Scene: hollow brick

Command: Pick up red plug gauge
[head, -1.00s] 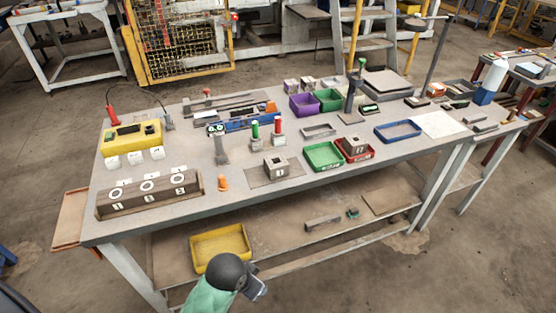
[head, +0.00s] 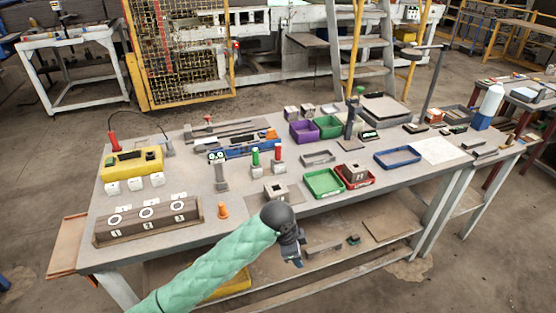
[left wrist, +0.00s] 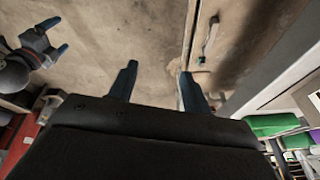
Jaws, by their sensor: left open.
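The red plug gauge (head: 278,155), a red handle on a pale stem, stands upright in the middle of the table. A similar green-handled gauge (head: 255,159) stands just to its left. My left gripper (head: 293,256) hangs pointing down in front of the table's front edge, apart from the gauge and nearer to me. In the left wrist view its two fingers (left wrist: 157,88) are spread with nothing between them. The red gauge cannot be made out in that view. My right gripper (left wrist: 56,36) shows at that view's upper left, its fingertips apart; it is outside the head view.
A hollow grey block (head: 276,191) lies on the table near the left gripper. A green tray (head: 323,184) and a red tray (head: 368,180) are to its right. An orange cone-like piece (head: 222,211) stands near the front edge. A lower shelf (head: 345,262) runs underneath.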

